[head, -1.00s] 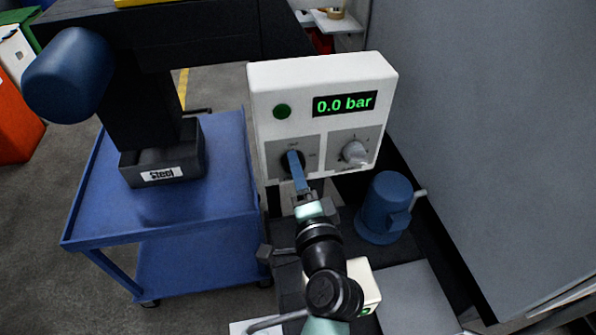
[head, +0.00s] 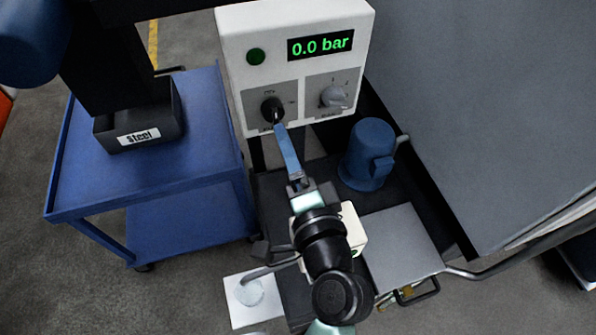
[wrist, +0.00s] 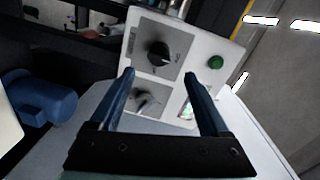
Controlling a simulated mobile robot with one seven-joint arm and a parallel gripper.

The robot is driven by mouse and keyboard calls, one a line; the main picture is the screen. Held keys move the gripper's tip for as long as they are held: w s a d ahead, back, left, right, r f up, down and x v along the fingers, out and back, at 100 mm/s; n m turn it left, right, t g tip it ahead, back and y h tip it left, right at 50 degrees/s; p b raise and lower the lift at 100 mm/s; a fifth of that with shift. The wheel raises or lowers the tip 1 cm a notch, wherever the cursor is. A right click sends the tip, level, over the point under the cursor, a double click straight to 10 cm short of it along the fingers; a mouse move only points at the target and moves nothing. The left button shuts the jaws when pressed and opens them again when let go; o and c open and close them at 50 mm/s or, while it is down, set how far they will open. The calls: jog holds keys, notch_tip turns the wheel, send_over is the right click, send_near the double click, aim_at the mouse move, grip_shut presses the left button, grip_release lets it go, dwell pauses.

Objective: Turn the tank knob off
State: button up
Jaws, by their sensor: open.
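A white control panel (head: 290,30) carries two knobs. The left, black knob (head: 272,108) also shows in the wrist view (wrist: 158,53); the right, grey knob (head: 333,96) shows there too (wrist: 142,102). Their labels are too small to read, so I cannot tell by text which is the tank knob. The panel's display (head: 320,45) reads 0.0 bar. My gripper (head: 279,126) is open, its blue fingertips just below and in front of the black knob. In the wrist view the black knob lies just beyond the gap between the fingertips (wrist: 160,72), with nothing held.
A green button (head: 256,57) sits at the panel's upper left. A blue motor-like unit (head: 368,155) stands right of my gripper. A blue cart (head: 85,185) with a black bin marked steel (head: 140,137) stands left. A large grey panel (head: 480,100) bounds the right.

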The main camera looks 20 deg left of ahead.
jog(key=shift+v, duration=2.55)
